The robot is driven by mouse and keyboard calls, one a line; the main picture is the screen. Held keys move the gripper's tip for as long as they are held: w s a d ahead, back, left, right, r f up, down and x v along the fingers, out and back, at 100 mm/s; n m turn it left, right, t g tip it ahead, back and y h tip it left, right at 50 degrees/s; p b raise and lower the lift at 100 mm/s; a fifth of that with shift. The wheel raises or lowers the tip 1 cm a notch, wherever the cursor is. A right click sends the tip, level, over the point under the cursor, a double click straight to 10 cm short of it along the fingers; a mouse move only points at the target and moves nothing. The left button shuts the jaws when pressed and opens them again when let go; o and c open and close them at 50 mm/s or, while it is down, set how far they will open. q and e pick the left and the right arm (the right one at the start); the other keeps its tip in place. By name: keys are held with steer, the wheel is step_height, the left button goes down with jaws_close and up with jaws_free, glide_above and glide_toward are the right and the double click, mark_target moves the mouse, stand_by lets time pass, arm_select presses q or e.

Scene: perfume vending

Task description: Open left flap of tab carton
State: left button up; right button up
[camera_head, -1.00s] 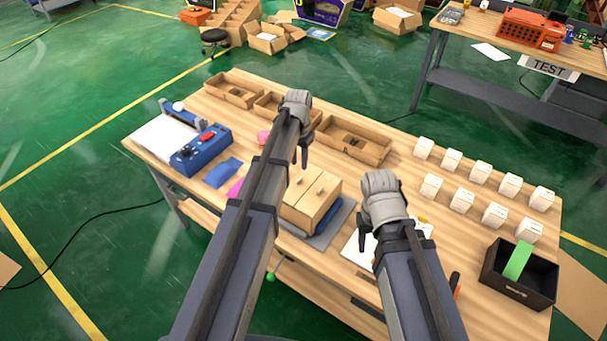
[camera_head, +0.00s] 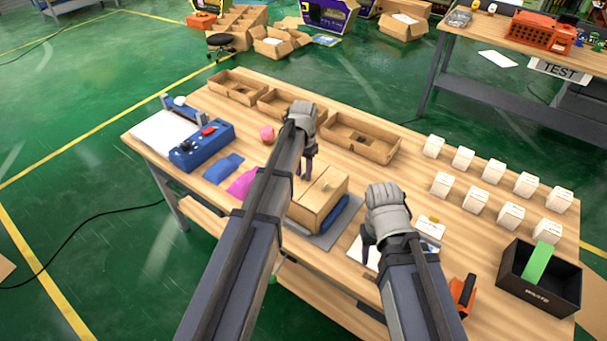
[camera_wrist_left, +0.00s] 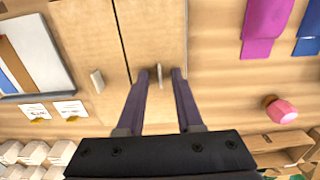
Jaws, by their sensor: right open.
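The tab carton (camera_head: 322,200) is a tan box with two top flaps and a small pale tab on each. It stands on a grey mat (camera_head: 318,240). In the left wrist view, the left flap (camera_wrist_left: 172,25) has its tab (camera_wrist_left: 160,70) between my left gripper's fingers (camera_wrist_left: 159,76), which are open with a gap on both sides. The right flap (camera_wrist_left: 85,40) has its tab (camera_wrist_left: 97,80) clear of the fingers. Both flaps look closed. In the head view, my left gripper (camera_head: 305,168) points down over the carton, hiding part of it. My right gripper (camera_head: 368,240) is open and empty, right of the carton.
A pink bottle (camera_head: 267,133) and magenta and blue pouches (camera_head: 222,168) lie left of the carton. Cardboard trays (camera_head: 358,138) line the back. Several white boxes (camera_head: 463,158) and a black waste bin (camera_head: 540,285) stand at right. A blue device (camera_head: 202,147) is at left.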

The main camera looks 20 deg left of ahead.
arm_select(q)
steer(key=shift+c, duration=0.3)
jaws_close()
stand_by(1.1)
